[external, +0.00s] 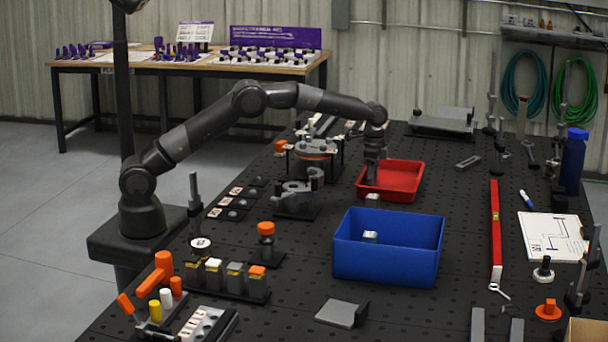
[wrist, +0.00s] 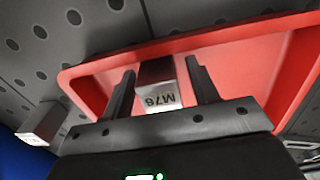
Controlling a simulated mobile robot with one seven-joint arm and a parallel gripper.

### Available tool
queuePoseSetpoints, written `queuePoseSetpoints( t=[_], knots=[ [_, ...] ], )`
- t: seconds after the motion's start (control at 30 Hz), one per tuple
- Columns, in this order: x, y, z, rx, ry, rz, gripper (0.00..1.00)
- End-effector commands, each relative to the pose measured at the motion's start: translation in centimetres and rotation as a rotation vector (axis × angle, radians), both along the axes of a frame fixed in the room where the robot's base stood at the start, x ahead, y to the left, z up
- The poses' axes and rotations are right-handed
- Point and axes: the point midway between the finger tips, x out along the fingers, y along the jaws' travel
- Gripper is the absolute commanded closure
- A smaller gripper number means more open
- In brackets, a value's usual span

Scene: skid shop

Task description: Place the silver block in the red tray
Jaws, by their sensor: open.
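The red tray (external: 408,180) lies on the dark perforated table and fills much of the wrist view (wrist: 240,55). My gripper (external: 371,180) points down over the left part of the tray. In the wrist view my gripper (wrist: 160,68) is open, with a finger on each side of a silver block (wrist: 157,82) marked with dark characters. There is a gap between the block and each finger. The block appears to be within the tray; whether it rests on the tray floor is hard to tell. In the external view this block is hidden by my gripper.
Another small block (external: 372,199) stands on the table between the tray and the blue bin (external: 388,262); it also shows in the wrist view (wrist: 40,124). A block (external: 370,236) shows inside the bin. A grey fixture (external: 297,200) stands left of the tray. The table right of the tray is fairly clear.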

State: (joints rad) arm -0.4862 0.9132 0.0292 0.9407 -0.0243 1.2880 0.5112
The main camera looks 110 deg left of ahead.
Motion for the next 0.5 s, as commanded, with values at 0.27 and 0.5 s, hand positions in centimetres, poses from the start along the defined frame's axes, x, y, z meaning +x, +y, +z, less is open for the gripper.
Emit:
queuePoseSetpoints(
  t=[0.27, 0.5],
  knots=[
    [0.0, 0.0, 1.3, 0.001, -0.002, 0.000, 0.46],
    [0.1, 0.1, 6.4, 0.002, -0.004, 0.000, 0.46]
  ],
)
